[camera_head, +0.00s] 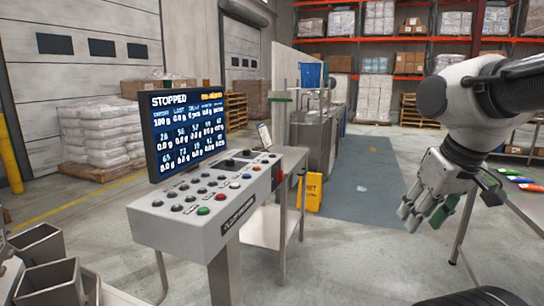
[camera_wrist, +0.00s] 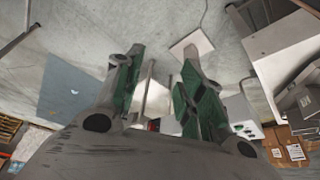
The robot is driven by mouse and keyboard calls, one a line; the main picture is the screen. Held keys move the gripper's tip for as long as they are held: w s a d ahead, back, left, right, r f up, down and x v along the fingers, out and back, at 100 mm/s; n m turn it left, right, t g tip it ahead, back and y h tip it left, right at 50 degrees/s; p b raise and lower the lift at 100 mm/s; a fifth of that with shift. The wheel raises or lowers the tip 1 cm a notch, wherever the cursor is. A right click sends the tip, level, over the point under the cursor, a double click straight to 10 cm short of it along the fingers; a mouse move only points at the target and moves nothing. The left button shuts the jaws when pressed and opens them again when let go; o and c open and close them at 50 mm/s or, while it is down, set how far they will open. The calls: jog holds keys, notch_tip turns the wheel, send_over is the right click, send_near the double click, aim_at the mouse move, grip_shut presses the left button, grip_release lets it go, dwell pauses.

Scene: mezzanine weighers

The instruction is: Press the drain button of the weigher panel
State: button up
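The weigher panel (camera_head: 172,228) is a pale grey sloped console on a post, left of centre in the head view. Rows of dark, white, green and red buttons cover its top. The button labels are too small to read, so I cannot tell which is the drain button. A screen (camera_head: 188,124) behind the buttons reads STOPPED above rows of weights. My gripper (camera_head: 420,217) hangs in the air well to the right of the panel, apart from it. In the wrist view its two green-padded fingers (camera_wrist: 162,62) are spread with nothing held between them.
A steel table (camera_head: 262,228) adjoins the panel, with a yellow sign (camera_head: 314,192) beyond. Steel hoppers (camera_head: 50,285) stand at lower left. Another table (camera_head: 524,200) with coloured items is at right, near my arm. Open floor lies between my gripper and the panel.

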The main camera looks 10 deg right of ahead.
grip_shut()
dwell(1.1)
